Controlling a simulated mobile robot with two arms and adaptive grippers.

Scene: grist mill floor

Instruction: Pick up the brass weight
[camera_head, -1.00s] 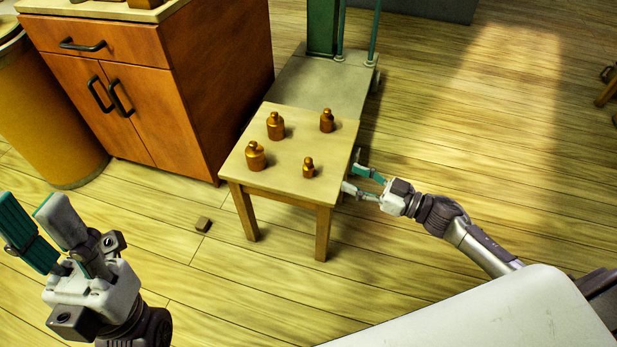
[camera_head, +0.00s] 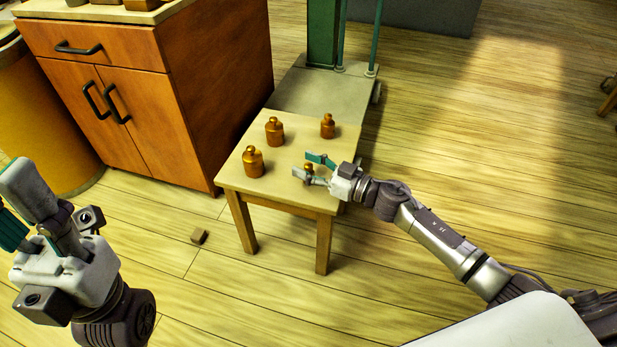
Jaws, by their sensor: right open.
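Several brass weights stand upright on a small wooden table (camera_head: 262,188). The smallest brass weight (camera_head: 308,167), near the table's front right, is partly hidden by my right gripper. The others are a large one at the front left (camera_head: 252,162), one at the back left (camera_head: 274,132) and one at the back right (camera_head: 327,126). My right gripper (camera_head: 304,165) is open, low over the table, with its fingers on either side of the smallest weight; contact cannot be told. My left gripper (camera_head: 14,203) is open and empty at the left edge, partly cut off.
A wooden cabinet (camera_head: 130,100) stands left of the table, with a yellow barrel (camera_head: 45,130) beside it. A grey platform with a green post (camera_head: 323,35) is behind the table. A small brown block (camera_head: 199,236) lies on the floor.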

